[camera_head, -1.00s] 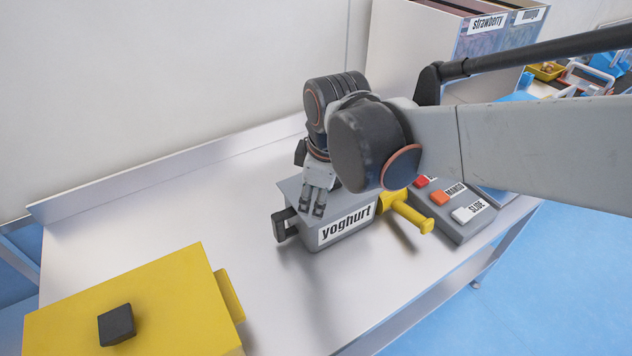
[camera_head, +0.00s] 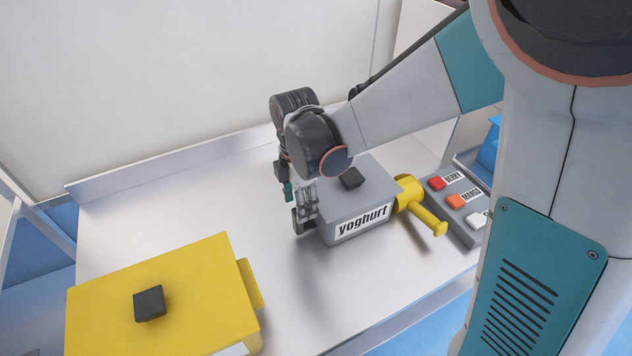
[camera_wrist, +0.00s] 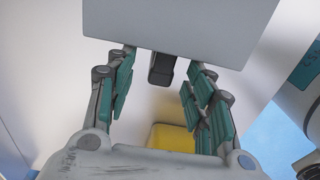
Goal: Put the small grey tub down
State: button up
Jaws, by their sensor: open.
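The grey tub (camera_head: 345,208) labelled "yoghurt" stands upright on the metal table, with a black knob (camera_head: 352,178) on top. A black side handle (camera_head: 304,222) sticks out on its left. My gripper (camera_head: 308,195) is at the tub's left side, by this handle. In the wrist view, my gripper (camera_wrist: 162,78) is open, its green-padded fingers apart. The black handle (camera_wrist: 161,68) shows between the fingertips, with a gap on both sides, and the tub's grey face (camera_wrist: 180,25) lies beyond. My wrist hides part of the tub's back left in the head view.
A yellow box (camera_head: 195,285) with a black knob stands at the front left. A yellow handled piece (camera_head: 415,200) sits against the tub's right side, beside a button panel (camera_head: 460,200). The metal table (camera_head: 150,225) is bare between the yellow box and the back ledge.

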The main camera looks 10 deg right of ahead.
aim_at(301, 225)
notch_tip(301, 225, down, 10)
jog(key=b, duration=0.3)
jog(key=shift+s+r, duration=0.15)
jog(key=shift+r, duration=0.05)
jog(key=shift+r, duration=0.1)
jog(key=shift+c, duration=0.5)
grip_shut()
